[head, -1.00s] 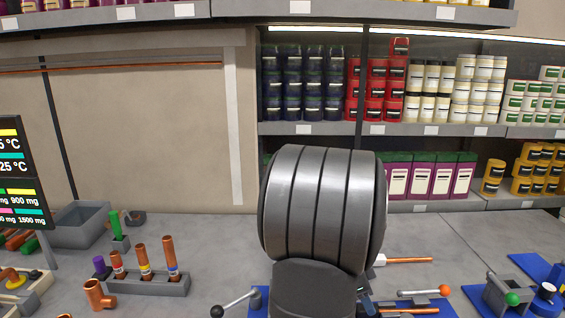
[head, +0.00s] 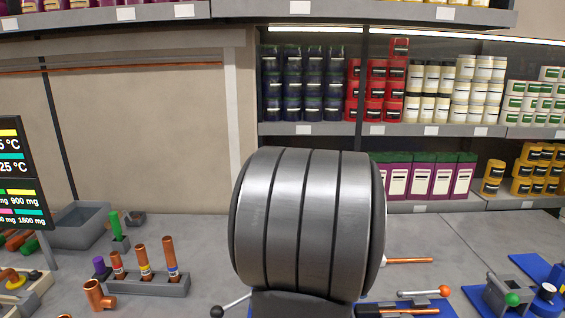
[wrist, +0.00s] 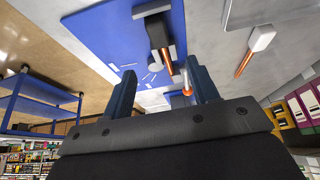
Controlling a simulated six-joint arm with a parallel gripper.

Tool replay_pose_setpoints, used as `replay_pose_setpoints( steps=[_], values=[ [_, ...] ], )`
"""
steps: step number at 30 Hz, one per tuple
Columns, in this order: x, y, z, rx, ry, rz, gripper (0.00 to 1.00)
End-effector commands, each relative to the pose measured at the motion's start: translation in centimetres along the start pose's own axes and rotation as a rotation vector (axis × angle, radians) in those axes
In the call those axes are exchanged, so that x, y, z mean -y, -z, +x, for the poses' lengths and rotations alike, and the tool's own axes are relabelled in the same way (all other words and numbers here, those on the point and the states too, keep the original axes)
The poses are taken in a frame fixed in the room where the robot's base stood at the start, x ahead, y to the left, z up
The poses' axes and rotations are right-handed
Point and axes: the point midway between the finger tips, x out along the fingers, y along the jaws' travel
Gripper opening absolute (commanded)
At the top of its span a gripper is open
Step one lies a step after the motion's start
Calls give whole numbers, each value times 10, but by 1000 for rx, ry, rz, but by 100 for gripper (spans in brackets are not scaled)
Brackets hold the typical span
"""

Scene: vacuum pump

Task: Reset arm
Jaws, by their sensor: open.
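My gripper (wrist: 164,93) shows in the wrist view with its two dark blue fingers apart and nothing held between them. Beyond the fingers lies a blue board (wrist: 110,35) with a dark block fixture and a copper rod (wrist: 166,60) on it. In the head view my large grey arm joint fills the lower middle and hides the gripper and much of the blue board (head: 445,307).
A grey rack (head: 150,287) holding copper tubes stands at the lower left, with a grey bin (head: 78,232) behind it. Another copper rod (head: 408,261) lies right of my arm. Blue fixtures (head: 495,295) stand at the lower right. Stocked shelves (head: 400,130) line the back.

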Motion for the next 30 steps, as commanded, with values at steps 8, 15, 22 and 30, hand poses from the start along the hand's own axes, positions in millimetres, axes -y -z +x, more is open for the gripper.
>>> replay_pose_setpoints(
  steps=[8, 15, 22, 30],
  values=[
    [-1, 0, 58, 0, -4, 0, 54],
    [-1, 0, 106, 1, -5, -1, 54],
    [1, 20, 67, -3, 5, 3, 54],
    [16, 44, 38, 3, -1, 2, 54]
  ],
)
